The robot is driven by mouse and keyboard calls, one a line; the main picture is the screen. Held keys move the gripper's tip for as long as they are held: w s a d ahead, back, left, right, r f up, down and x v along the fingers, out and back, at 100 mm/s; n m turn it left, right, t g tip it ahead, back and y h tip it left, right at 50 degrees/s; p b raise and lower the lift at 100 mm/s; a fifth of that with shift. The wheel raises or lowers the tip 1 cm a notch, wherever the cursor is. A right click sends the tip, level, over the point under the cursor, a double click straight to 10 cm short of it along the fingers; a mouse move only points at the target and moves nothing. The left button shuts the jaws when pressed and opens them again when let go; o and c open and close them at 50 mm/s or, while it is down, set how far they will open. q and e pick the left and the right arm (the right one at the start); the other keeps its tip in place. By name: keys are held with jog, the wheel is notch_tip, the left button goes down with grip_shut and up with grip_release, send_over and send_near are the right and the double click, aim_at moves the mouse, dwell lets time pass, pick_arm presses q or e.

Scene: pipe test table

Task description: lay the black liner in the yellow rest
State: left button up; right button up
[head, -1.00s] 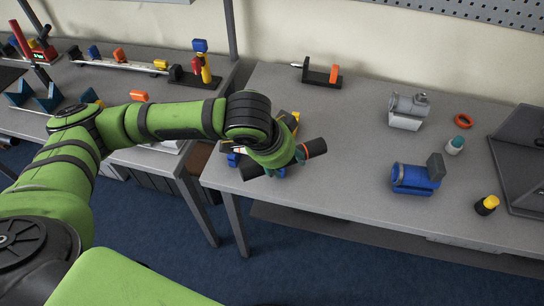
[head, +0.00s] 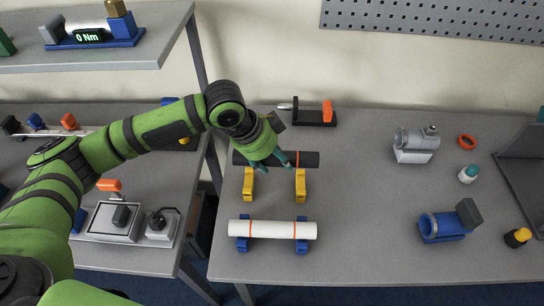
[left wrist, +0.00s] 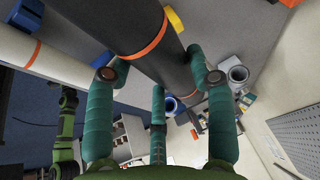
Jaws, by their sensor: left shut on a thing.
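The black liner (head: 240,158) is a dark tube with orange bands, lying nearly level across the head view. In the left wrist view, teal fingers sit around the black liner (left wrist: 120,25). The yellow rest has a left post (head: 248,186) and a right post (head: 300,187), just below the liner in the head view. I cannot tell whether the liner touches them. A yellow piece (left wrist: 175,18) shows beside the liner in the left wrist view. My right gripper is not seen.
A white tube (head: 270,230) with orange bands lies on blue supports (head: 301,246) in front of the yellow rest. A black stand with an orange part (head: 327,112) is behind. A grey fixture (head: 416,146) and a blue fixture (head: 442,225) stand right. The table between is clear.

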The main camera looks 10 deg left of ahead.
pick_arm(q)
jog(key=shift+a+r+p, duration=0.1)
jog(key=shift+a+p, duration=0.05)
jog(key=shift+p, duration=0.45)
jog(key=shift+f+b, duration=0.45)
jog(key=shift+f, duration=1.05)
jog(key=shift+f+b, duration=0.85)
jog(key=shift+f, duration=1.85)
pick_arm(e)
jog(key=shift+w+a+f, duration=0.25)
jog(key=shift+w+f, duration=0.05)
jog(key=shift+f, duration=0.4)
pick_arm(q)
jog(key=shift+f, duration=0.4)
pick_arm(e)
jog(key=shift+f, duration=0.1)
